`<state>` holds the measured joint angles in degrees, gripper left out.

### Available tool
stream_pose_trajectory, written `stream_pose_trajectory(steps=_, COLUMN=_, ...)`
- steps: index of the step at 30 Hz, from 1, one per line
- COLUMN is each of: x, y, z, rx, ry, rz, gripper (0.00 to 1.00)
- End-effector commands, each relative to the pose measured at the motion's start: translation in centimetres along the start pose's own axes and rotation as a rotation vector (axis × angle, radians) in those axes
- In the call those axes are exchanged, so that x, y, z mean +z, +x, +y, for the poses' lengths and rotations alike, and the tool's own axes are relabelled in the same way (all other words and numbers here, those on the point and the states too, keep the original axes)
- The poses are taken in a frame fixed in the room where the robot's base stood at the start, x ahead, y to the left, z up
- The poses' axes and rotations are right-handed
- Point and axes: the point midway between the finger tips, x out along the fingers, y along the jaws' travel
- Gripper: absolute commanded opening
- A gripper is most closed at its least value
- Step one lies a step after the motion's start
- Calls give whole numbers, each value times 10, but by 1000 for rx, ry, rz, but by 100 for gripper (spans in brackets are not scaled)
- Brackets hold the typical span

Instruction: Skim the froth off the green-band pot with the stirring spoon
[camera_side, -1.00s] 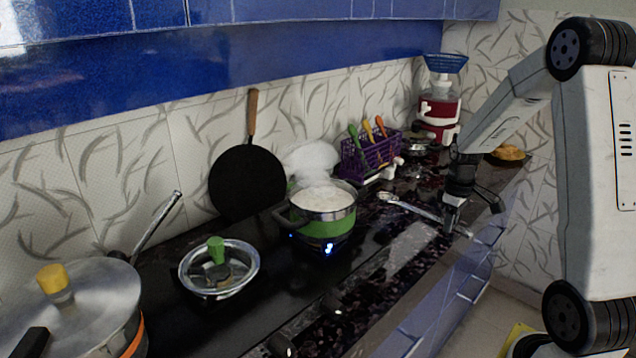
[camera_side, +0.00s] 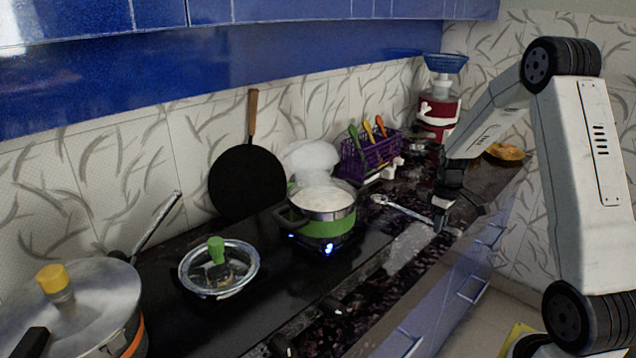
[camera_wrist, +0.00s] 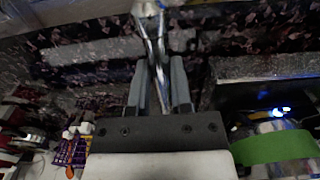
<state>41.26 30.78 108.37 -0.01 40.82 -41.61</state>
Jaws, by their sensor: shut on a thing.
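The green-band pot (camera_side: 327,228) stands on a lit burner in the side view, with white froth (camera_side: 322,199) filling its top. Its green band also shows at the lower right of the wrist view (camera_wrist: 275,148). My gripper (camera_side: 441,217) is to the right of the pot, above the dark counter. It is shut on the stirring spoon (camera_side: 405,209), a shiny metal spoon whose bowl end points left toward the pot, apart from it. In the wrist view the spoon (camera_wrist: 155,48) runs between the fingers of my gripper (camera_wrist: 160,85).
A purple rack (camera_side: 371,156) with colored-handled utensils stands behind the pot. A glass-lidded pan (camera_side: 219,272) and a large yellow-knobbed pot (camera_side: 85,310) stand to the left. A black pan (camera_side: 246,182) leans on the wall. Counter space in front of the pot is clear.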

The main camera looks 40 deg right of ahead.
Motion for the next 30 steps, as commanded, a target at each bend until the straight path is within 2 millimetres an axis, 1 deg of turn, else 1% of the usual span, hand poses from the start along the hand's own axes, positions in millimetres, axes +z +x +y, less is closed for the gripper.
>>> stream_pose_trajectory(steps=3, x=-14, y=8, z=9, rx=-1, ry=0, rz=-1, gripper=0)
stream_pose_trajectory(steps=12, x=-45, y=26, z=30, rx=-1, ry=0, rz=-1, gripper=0)
stream_pose_trajectory(steps=22, x=-68, y=60, z=45, rx=-1, ry=0, rz=-1, gripper=0)
stream_pose_trajectory(steps=27, x=-74, y=68, z=49, rx=-1, ry=0, rz=-1, gripper=0)
stream_pose_trajectory(steps=30, x=-75, y=69, z=50, rx=0, ry=0, rz=0, gripper=0)
